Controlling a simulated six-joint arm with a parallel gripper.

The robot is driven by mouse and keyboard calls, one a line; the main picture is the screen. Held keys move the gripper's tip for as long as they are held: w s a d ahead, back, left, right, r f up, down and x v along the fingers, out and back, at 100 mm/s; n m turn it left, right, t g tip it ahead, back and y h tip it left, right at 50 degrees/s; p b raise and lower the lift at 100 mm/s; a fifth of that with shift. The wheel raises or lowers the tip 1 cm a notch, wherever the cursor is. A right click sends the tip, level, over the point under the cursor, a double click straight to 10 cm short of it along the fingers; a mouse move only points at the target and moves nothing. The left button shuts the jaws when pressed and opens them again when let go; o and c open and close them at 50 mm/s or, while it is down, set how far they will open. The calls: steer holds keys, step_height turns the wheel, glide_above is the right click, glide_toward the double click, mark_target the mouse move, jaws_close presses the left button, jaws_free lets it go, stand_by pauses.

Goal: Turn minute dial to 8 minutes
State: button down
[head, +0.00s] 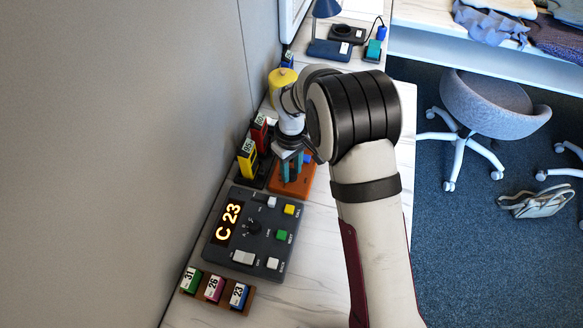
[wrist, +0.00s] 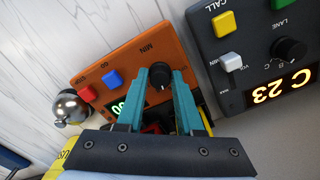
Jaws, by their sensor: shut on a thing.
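The orange timer box (wrist: 110,65) carries a black dial (wrist: 159,76) marked MIN. A blue button (wrist: 113,78) and a red button (wrist: 88,93) are on the same face. A green-lit display (wrist: 119,106) is partly hidden behind my finger, and its full reading cannot be made out. My gripper (wrist: 160,74) has its teal fingers on either side of the dial and is shut on it. In the head view, my gripper (head: 291,165) points down over the orange box (head: 294,187), and the dial is hidden there.
The dark call panel (head: 262,237) with its lit C 23 display stands close beside the timer. Red and yellow holders (head: 248,158) stand at the wall side. Numbered tags (head: 213,288) lie in front. A silver bell (wrist: 70,107) is left of the timer in the wrist view.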

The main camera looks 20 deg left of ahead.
mark_target(291, 172)
steer(key=m, duration=0.4)
steer(key=shift+m, duration=0.4)
stand_by(0.4)
steer(key=c, duration=0.6)
jaws_free()
steer(key=shift+o, duration=0.2)
step_height(291, 172, up, 16)
steer(key=shift+f, duration=0.1)
